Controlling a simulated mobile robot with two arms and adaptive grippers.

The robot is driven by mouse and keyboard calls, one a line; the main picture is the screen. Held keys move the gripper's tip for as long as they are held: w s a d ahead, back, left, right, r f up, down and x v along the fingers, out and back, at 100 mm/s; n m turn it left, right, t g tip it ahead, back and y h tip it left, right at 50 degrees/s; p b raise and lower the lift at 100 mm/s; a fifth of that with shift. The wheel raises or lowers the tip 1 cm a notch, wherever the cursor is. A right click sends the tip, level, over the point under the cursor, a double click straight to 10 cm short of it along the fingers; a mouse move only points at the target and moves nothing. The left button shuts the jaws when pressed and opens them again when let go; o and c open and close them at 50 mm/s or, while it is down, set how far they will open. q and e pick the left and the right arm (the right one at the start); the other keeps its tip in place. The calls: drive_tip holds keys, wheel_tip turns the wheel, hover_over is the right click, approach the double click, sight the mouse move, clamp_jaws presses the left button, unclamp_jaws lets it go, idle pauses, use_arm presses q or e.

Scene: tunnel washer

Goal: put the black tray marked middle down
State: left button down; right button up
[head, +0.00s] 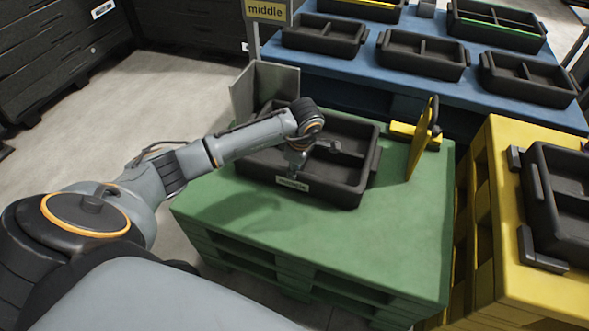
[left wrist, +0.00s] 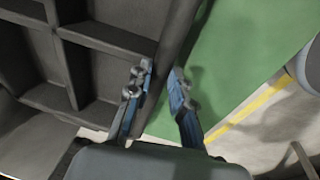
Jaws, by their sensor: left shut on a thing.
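The black divided tray (head: 338,193) is over the green pallet top (head: 395,240), looking level; I cannot tell whether its underside touches the green surface. A small light label (head: 292,184) is on its front wall, its writing too small to read. My left gripper (head: 296,168) reaches down to the tray's front wall, and its arm hides part of the tray. In the left wrist view, the two fingers (left wrist: 160,78) straddle the tray's rim, shut on it, with the compartments (left wrist: 100,85) on the left and green surface on the right. My right gripper is not in view.
A sign reading "middle" (head: 266,11) stands behind the green pallet. A grey upright plate (head: 268,82) and a yellow bracket (head: 421,140) flank the tray. The blue table (head: 380,80) behind and yellow pallet (head: 490,230) at right hold other black trays. The green front is clear.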

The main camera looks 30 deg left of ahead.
use_arm(q)
drive_tip(key=c, duration=1.2)
unclamp_jaws()
drive_tip(key=shift+r, duration=0.1)
drive_tip(key=shift+r, duration=0.2)
drive_tip(key=r, duration=0.3)
drive_tip(key=d+r+p, duration=0.1)
drive_tip(key=r, duration=0.3)
drive_tip(key=s+d+r+p, duration=0.1)
drive_tip(key=r, duration=0.3)
drive_tip(key=shift+d+r, duration=0.1)
drive_tip(key=shift+r, duration=0.05)
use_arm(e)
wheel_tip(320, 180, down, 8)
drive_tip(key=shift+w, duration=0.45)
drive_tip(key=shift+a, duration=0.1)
